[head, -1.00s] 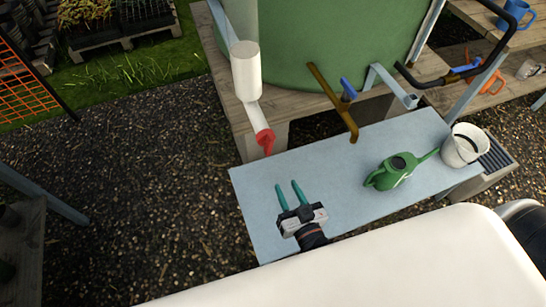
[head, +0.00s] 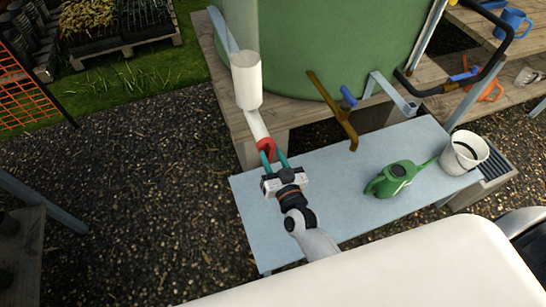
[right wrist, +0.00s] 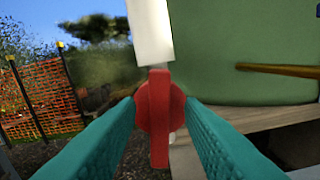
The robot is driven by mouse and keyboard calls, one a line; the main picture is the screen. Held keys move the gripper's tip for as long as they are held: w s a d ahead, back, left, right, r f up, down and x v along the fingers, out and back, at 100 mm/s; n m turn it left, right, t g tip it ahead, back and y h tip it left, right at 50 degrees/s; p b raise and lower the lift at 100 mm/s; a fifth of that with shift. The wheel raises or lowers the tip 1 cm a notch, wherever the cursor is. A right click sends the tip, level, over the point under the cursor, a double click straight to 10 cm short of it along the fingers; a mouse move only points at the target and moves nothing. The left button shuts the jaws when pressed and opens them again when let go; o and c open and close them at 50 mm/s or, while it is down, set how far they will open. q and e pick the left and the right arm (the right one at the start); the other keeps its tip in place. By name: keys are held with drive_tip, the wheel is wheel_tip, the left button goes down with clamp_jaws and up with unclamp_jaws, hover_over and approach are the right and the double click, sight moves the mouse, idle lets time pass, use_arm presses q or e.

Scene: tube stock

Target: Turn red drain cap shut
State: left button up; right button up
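The red drain cap (head: 266,144) sits on the lower end of the slanting white pipe (head: 257,124), under a wide white cylinder (head: 247,80). In the right wrist view the cap (right wrist: 159,118) is a round disc with a raised bar standing upright. My right gripper (head: 273,156) is at the cap, its two teal fingers spread to either side of the disc. The fingers look open around the cap; whether the tips touch its edge I cannot tell. My left gripper is not in view.
A pale blue bench (head: 330,195) lies below, with a green watering can (head: 393,178) and a white bucket (head: 464,152) at its right. A brown tap pipe (head: 333,112) juts from the green tank (head: 310,40), right of the cap.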

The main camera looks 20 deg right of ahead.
clamp_jaws()
drive_tip(key=shift+m, duration=0.3)
drive_tip(key=m, duration=0.2)
drive_tip(key=shift+d+m, duration=0.1)
drive_tip(key=shift+m, duration=0.2)
drive_tip(key=m, duration=0.8)
drive_tip(key=m+b, duration=0.1)
drive_tip(key=m, duration=0.3)
drive_tip(key=shift+d+f, duration=0.2)
drive_tip(key=shift+f, duration=0.2)
drive_tip(key=shift+m, duration=0.5)
